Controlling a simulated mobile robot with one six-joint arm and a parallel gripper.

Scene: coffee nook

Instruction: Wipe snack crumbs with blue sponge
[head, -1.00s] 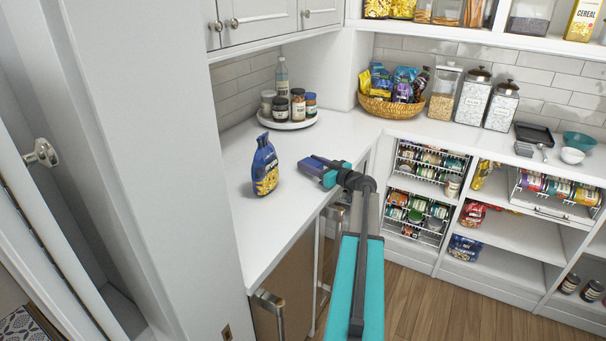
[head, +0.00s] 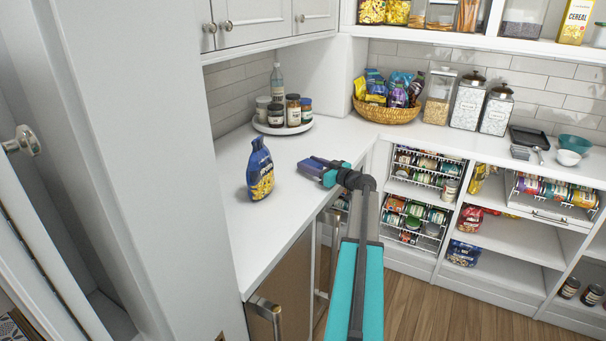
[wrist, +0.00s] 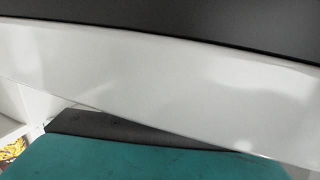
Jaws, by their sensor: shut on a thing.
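My gripper (head: 318,166) is low over the white counter (head: 239,212), near its front edge and to the right of a blue snack bag. It is shut on a small dark-blue piece (head: 308,168) at its tip, which looks like the blue sponge. The arm hides part of it, and I cannot tell whether it touches the counter. No crumbs can be made out. The wrist view shows the pale counter surface (wrist: 150,75), a dark band above it and my teal arm part below.
The upright snack bag (head: 261,172) stands just left of my gripper. Behind are a round tray (head: 262,126) of jars and a basket (head: 388,113) of snacks. Counter between bag and tray is bare. Cabinet handles (head: 268,309) stick out below the front edge.

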